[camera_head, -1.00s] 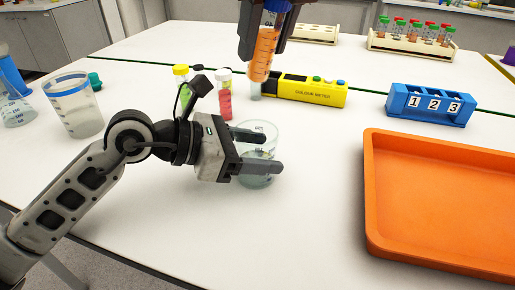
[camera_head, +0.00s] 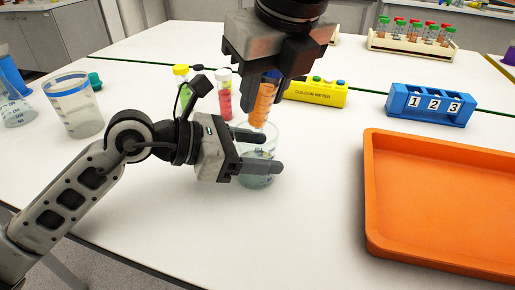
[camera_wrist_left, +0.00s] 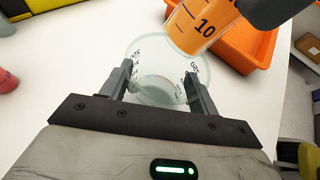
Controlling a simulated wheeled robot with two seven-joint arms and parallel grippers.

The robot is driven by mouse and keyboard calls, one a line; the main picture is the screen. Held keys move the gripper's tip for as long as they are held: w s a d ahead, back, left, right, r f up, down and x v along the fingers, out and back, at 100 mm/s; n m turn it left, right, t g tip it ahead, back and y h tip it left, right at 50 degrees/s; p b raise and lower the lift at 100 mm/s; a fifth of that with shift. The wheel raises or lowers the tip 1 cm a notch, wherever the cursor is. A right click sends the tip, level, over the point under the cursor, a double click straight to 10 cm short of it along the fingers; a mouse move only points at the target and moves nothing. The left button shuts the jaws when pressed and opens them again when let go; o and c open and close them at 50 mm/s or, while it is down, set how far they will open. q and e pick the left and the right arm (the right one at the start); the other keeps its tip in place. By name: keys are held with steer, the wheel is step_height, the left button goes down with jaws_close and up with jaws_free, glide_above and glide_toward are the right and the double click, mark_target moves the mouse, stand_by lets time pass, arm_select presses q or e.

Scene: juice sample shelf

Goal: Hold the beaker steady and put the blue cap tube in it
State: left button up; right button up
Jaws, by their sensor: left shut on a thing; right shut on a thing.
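The clear glass beaker (camera_head: 257,181) stands upright on the white table. My left gripper (camera_head: 269,152) is shut on it, one finger on each side; both fingers also show against the beaker (camera_wrist_left: 160,88) in the left wrist view. The tube (camera_head: 262,106) holds orange liquid and has volume marks. My right gripper (camera_head: 266,76) is shut on its upper part, and the blue cap is mostly hidden. The tube hangs slightly tilted with its lower end at the beaker's mouth. In the left wrist view the tube (camera_wrist_left: 200,24) overlaps the beaker's far rim; how deep it sits is unclear.
An orange tray (camera_head: 440,255) lies at the right, with a blue number block (camera_head: 430,104) behind it. Behind the beaker are a yellow colour meter (camera_head: 316,92), a red vial (camera_head: 224,96) and a yellow-capped vial (camera_head: 181,74). A blue-rimmed beaker (camera_head: 75,110) stands at the left.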

steer(key=shift+f, duration=1.25)
steer(key=o, duration=1.1)
steer(key=shift+r, duration=0.1)
steer(key=v, duration=1.1)
steer(key=shift+s+r, duration=0.15)
steer(key=shift+r, duration=0.25)
arm_select(q)
steer(key=o, duration=1.2)
